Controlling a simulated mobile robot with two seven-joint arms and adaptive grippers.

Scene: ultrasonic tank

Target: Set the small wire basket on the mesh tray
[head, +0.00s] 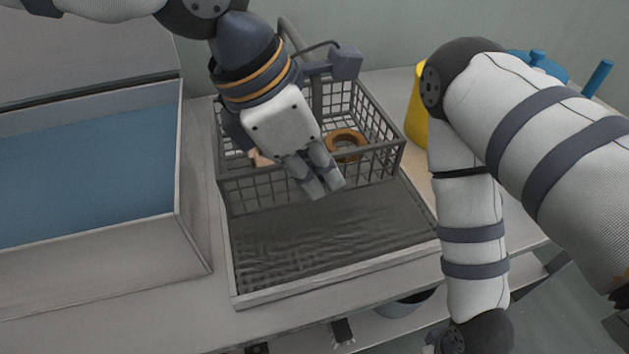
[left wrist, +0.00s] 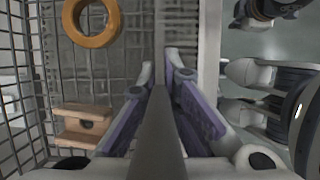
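The small wire basket (head: 376,163) is dark grey mesh and stands over the back part of the mesh tray (head: 335,250). I cannot tell whether its underside touches the tray. An orange-brown ring (head: 345,143) and a tan block (left wrist: 82,124) are inside it; the ring also shows in the left wrist view (left wrist: 116,32). My left gripper (head: 323,190) is at the basket's front rim. In the left wrist view its fingers (left wrist: 160,85) are close together on either side of a grey bar of the basket (left wrist: 158,130).
A tank with blue liquid (head: 85,170) stands left of the tray, its wall (head: 190,215) rising above the counter. A yellow container (head: 417,115) and blue items (head: 537,62) are behind my right arm. The tray's front part is clear.

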